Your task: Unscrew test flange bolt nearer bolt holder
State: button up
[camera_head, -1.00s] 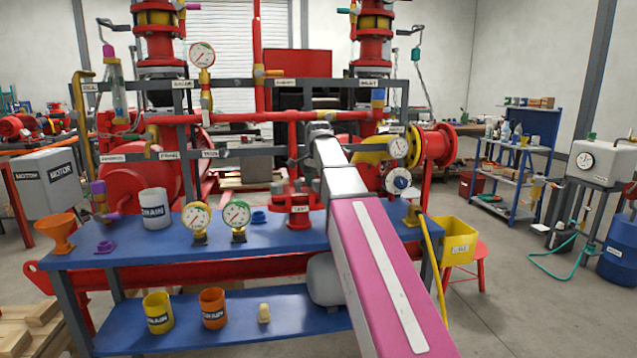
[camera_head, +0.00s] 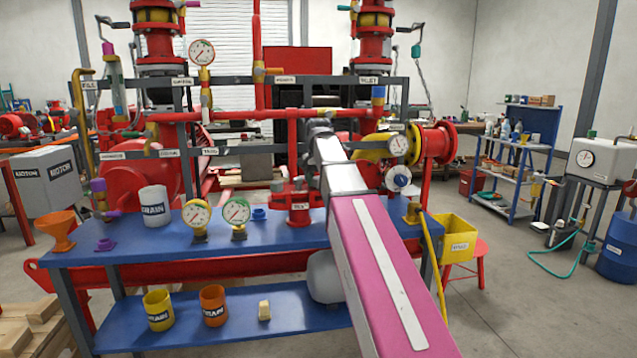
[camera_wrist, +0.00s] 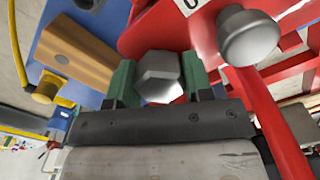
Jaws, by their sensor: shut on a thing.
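The red test flange (camera_head: 299,212) stands on the blue bench, left of my arm in the head view. In the wrist view its red top (camera_wrist: 160,30) shows behind the fingers. My gripper (camera_wrist: 158,82) is shut on a grey hex bolt (camera_wrist: 159,72), one green finger on each side of the head. The bolt's shank is hidden, so I cannot tell how far it sits in the flange. A second grey bolt (camera_wrist: 248,38) stands on the flange to the right. The brown bolt holder (camera_wrist: 72,50), with a dark hole, lies left of the held bolt.
On the blue bench (camera_head: 140,245) stand two gauges (camera_head: 197,215), a white drain cup (camera_head: 155,206) and an orange funnel (camera_head: 62,229). Red pipework (camera_head: 240,116) rises behind the flange. A yellow bin (camera_head: 455,240) is at the bench's right.

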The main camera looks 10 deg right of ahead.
jog(key=n, duration=0.4)
jog(key=shift+n, duration=0.3)
jog(key=n, duration=0.4)
jog(key=shift+n, duration=0.4)
jog(key=o, duration=1)
jog(key=shift+m, duration=0.3)
